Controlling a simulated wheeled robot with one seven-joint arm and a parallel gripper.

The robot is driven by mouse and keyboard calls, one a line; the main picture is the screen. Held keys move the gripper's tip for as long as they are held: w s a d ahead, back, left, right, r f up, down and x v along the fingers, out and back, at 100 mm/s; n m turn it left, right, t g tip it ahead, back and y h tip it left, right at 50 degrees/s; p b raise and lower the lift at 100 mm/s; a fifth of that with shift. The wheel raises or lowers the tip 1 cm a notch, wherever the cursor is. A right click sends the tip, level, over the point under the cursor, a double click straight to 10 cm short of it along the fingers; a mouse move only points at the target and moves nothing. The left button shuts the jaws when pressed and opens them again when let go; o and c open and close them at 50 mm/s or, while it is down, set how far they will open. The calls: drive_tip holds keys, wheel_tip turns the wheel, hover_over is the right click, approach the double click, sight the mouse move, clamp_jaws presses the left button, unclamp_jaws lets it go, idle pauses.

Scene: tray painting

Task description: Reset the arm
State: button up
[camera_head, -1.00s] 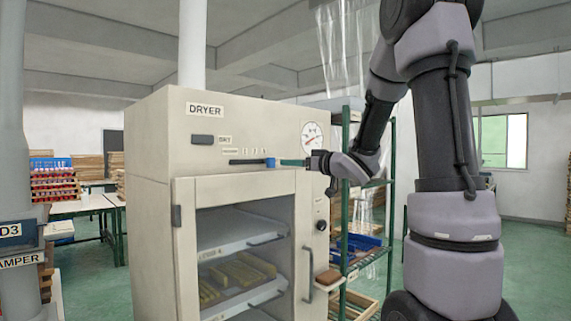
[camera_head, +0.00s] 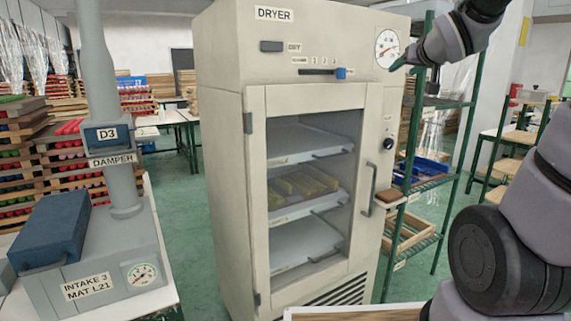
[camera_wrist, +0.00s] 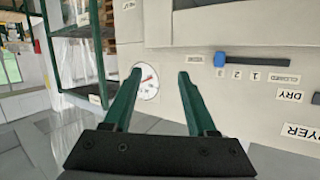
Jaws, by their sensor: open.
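My gripper (camera_wrist: 160,75) is open and empty, with two green fingers apart. In the head view its green tip (camera_head: 398,66) shows beside the dryer's upper right, near the round gauge (camera_head: 388,49). In the wrist view that gauge (camera_wrist: 147,83) appears between the fingers. The dryer (camera_head: 230,110) is a tall beige cabinet with its glass-fronted door shut. Its slider has a blue knob (camera_head: 341,73) at the right end of the dark slot. In the wrist view the knob (camera_wrist: 219,58) is apart from the fingers, near the label 3.
A green shelf rack (camera_head: 440,180) with a blue bin (camera_head: 428,172) stands right of the dryer. Green floor is open between the damper unit and dryer.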

drive_tip(key=s+a+f+m+g, duration=0.1)
drive_tip(key=s+a+f+g, duration=0.1)
drive_tip(key=s, duration=0.5)
drive_tip(key=s+a+f+g+y, duration=0.1)
drive_tip(key=s+a+f+g, duration=0.2)
drive_tip(key=s, duration=0.5)
drive_tip(key=s+a+f+m+g+y, duration=0.1)
drive_tip(key=s+a+f+g, duration=0.1)
drive_tip(key=s, duration=0.6)
drive_tip(key=shift+a+f+m+g, duration=0.15)
drive_tip(key=shift+a+m+g, duration=0.15)
drive_tip(key=shift+g, duration=0.1)
